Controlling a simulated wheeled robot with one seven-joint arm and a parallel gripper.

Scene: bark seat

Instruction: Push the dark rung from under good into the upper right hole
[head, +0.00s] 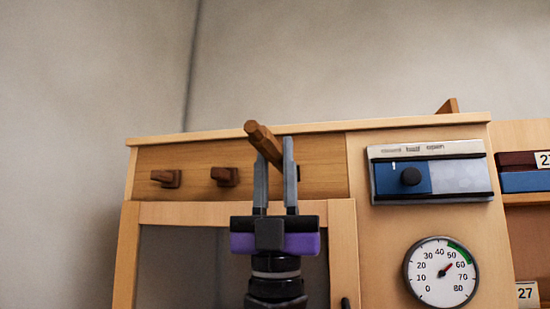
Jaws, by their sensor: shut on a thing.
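My gripper (274,148) stands upright before the wooden cabinet's upper panel (200,159). Its two grey fingers are shut on a brown, many-sided rung (258,135). The rung is tilted, its near end up and to the left, its other end running down behind the right finger. Where that far end meets the panel, if at all, is hidden. A dark spot (298,172) shows just right of the right finger; I cannot tell whether it is a hole or a peg. No label reading "good" is legible.
Two brown pegs, left (165,178) and middle (225,176), stick out of the panel left of my gripper. To the right are a blue-and-grey slider box (430,172) and a round dial (441,272). A shelf with numbered items (525,181) stands far right. Space above the cabinet is mostly free.

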